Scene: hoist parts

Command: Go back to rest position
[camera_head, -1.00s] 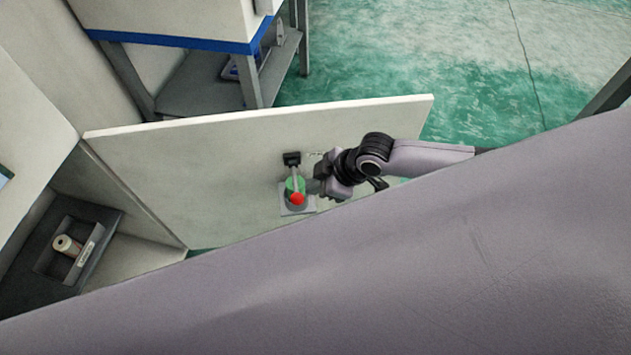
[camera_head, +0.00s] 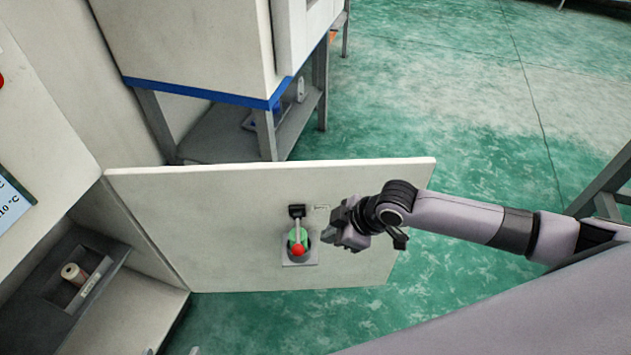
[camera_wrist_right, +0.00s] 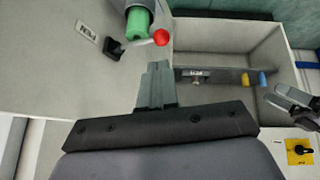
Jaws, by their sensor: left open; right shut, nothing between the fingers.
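A dark recess (camera_head: 60,290) with a small cylinder (camera_head: 74,273) lies at left. A blue-edged cabinet (camera_head: 190,50) stands behind the door. Green floor (camera_head: 440,120) is open beyond. The right wrist view shows a compartment (camera_wrist_right: 225,45) and a yellow-backed switch (camera_wrist_right: 300,151).

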